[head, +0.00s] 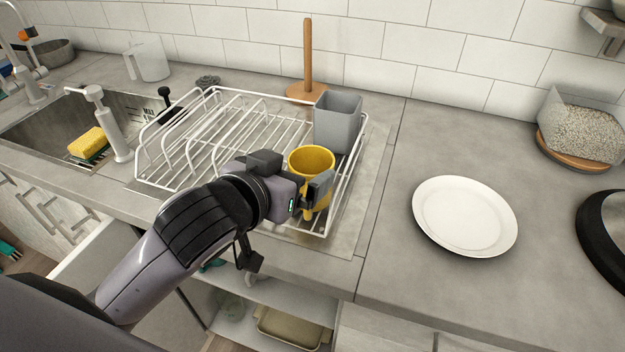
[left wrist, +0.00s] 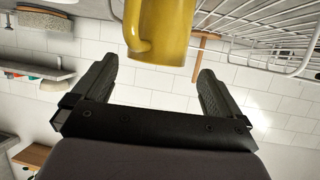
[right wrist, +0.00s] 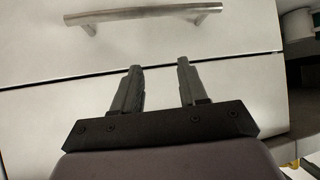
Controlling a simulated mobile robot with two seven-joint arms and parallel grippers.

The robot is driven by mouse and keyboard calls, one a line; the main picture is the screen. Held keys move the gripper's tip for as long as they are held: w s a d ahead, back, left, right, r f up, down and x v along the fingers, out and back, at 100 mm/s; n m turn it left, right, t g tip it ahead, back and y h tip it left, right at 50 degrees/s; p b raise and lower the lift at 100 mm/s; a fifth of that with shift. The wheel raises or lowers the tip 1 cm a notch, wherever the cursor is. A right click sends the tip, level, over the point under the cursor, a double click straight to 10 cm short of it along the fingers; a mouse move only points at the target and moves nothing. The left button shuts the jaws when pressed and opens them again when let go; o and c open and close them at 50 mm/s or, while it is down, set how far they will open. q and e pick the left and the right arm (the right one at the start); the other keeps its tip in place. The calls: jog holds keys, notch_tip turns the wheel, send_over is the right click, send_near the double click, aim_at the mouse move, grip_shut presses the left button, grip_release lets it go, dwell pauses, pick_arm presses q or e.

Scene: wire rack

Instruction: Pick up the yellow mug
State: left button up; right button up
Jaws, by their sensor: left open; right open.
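The yellow mug (head: 312,160) stands at the front right corner of the white wire dish rack (head: 186,150), in front of a grey holder. My left gripper (head: 318,186) is at the near side of the mug, its fingers covering part of it in the head view. In the left wrist view the mug (left wrist: 160,28) and its handle appear upside down, beyond and between the open fingers (left wrist: 156,88). I cannot tell whether a finger touches it. My right gripper (right wrist: 158,82) is open and empty, facing a pale drawer front with a metal handle (right wrist: 150,14).
The grey holder (head: 337,124) stands in the rack just behind the mug. A wooden upright holder (head: 308,60) is behind the rack. A white plate (head: 465,216) lies on the right counter, with clear counter around it. A sink with a yellow sponge (head: 88,141) and dispenser is at left.

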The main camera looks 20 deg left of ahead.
aim_at(320, 156)
pick_arm(q)
jog(key=shift+d+x, duration=0.15)
jog(key=shift+x, duration=1.15)
jog(key=shift+d+x, duration=0.1)
jog(key=shift+x, duration=1.15)
jog(key=c, duration=1.1)
